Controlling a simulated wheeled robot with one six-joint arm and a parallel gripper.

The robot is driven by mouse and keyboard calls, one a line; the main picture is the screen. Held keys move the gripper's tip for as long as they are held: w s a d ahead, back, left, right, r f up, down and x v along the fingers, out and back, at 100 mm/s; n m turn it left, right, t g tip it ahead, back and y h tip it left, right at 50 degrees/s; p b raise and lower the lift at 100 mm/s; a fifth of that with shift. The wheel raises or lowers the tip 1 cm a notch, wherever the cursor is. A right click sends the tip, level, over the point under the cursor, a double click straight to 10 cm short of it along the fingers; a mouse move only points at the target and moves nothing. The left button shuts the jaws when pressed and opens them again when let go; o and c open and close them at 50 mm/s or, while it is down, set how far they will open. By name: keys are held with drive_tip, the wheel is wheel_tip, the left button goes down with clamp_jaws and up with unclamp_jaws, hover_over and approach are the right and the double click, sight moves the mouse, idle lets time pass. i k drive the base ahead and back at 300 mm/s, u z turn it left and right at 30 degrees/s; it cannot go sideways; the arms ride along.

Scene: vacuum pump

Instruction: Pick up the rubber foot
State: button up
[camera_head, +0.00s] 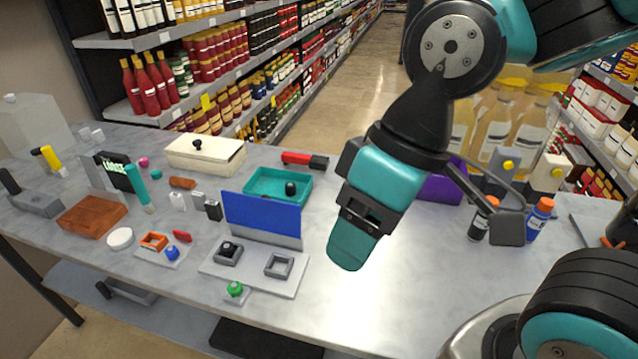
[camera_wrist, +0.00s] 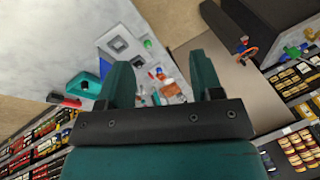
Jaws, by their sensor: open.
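Which part is the rubber foot is not certain; small black knob-like pieces show in the head view. One black piece (camera_head: 290,188) is in the teal tray (camera_head: 262,199). Another black piece (camera_head: 228,247) sits in a square holder on the pale plate (camera_head: 252,279). A third black knob (camera_head: 197,144) is on the cream box (camera_head: 205,165). My gripper (camera_head: 352,245) is above the table, right of the plate and tray, pointing down. In the wrist view, its two teal fingers (camera_wrist: 160,72) are apart with nothing held between them.
A blue upright panel (camera_head: 262,217) stands between tray and plate. A green knob (camera_head: 235,288) is at the plate's front. Several small parts crowd the table's left. Bottles (camera_head: 539,218) stand at the right. The table front (camera_head: 370,310) below my gripper is clear.

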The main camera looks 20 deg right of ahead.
sight(290, 189)
drive_tip(key=k, duration=0.5)
drive_tip(key=u, duration=1.45)
drive_tip(key=i, duration=1.7)
drive_tip(key=z, duration=2.8)
drive_tip(key=i, duration=0.5)
drive_tip(key=u, duration=0.05)
